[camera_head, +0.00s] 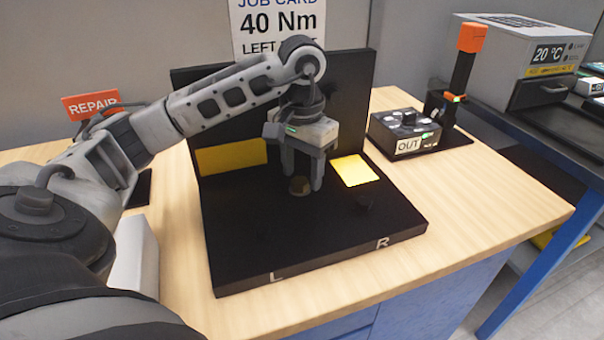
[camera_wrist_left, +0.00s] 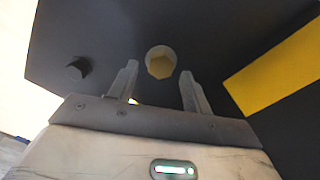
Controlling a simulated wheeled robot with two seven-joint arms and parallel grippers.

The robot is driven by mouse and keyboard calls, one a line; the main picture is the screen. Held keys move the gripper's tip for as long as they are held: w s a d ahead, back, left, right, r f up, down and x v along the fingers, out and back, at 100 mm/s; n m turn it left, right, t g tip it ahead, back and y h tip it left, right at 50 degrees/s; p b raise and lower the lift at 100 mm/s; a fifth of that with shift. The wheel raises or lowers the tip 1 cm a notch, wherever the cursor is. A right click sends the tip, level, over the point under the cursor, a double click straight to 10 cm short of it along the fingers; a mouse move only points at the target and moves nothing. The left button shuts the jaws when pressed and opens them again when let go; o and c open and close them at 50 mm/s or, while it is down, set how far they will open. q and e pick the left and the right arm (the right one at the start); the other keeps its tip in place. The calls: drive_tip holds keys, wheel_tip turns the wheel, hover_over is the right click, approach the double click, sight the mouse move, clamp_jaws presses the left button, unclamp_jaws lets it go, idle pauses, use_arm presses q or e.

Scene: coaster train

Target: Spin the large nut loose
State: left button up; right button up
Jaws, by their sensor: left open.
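A brass-coloured hex nut (camera_head: 299,186) on a round base sits on the black fixture's floor plate (camera_head: 290,245). My left gripper (camera_head: 305,180) points down just over it, its fingers apart and empty. In the left wrist view the nut (camera_wrist_left: 160,67) shows between the two fingertips (camera_wrist_left: 158,78) and a little beyond them, with a gap on each side. A smaller black hex piece (camera_head: 365,201) stands on the plate on the R side; it also shows in the left wrist view (camera_wrist_left: 78,68). My right gripper is not in view.
The fixture has a tall black back panel and yellow patches (camera_head: 354,170). A job card (camera_head: 277,25) reads 40 Nm. A box marked OUT (camera_head: 405,133) and an orange-topped tool (camera_head: 464,65) stand right. A REPAIR sign (camera_head: 91,104) is left. The wooden tabletop (camera_head: 470,205) at right front is clear.

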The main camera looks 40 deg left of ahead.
use_arm(q)
drive_tip(key=shift+f, duration=0.5)
drive_tip(key=c, duration=1)
drive_tip(key=shift+n, duration=0.4)
